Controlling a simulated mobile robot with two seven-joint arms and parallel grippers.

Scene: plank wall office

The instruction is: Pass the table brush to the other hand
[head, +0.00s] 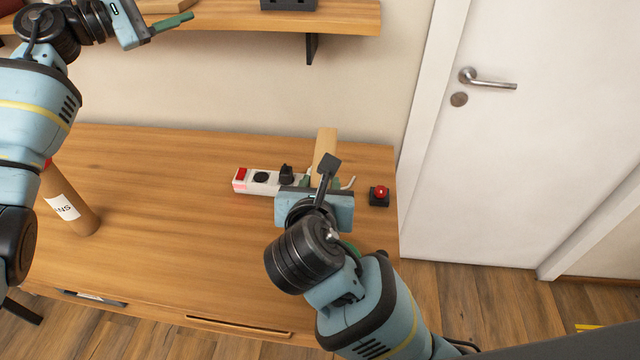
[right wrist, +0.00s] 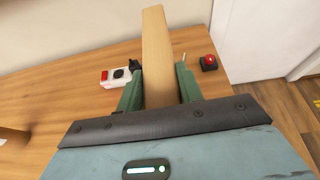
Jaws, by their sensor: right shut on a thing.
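The table brush (head: 326,143) shows as a pale wooden bar standing out beyond my right gripper (head: 321,182). In the right wrist view the brush (right wrist: 157,52) lies between the two green fingers of the right gripper (right wrist: 160,85), which is shut on it. Its near end is hidden behind the gripper body, and I see no bristles. My left gripper (head: 174,22) is at the upper left in the head view, in front of the shelf and well apart from the brush. Its green fingers show edge-on, so I cannot tell their opening.
A white power strip (head: 258,181) with a black plug and a red-topped button box (head: 379,195) are on the wooden desk (head: 170,190). A wall shelf (head: 340,18) is above; a white door (head: 530,140) is at right.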

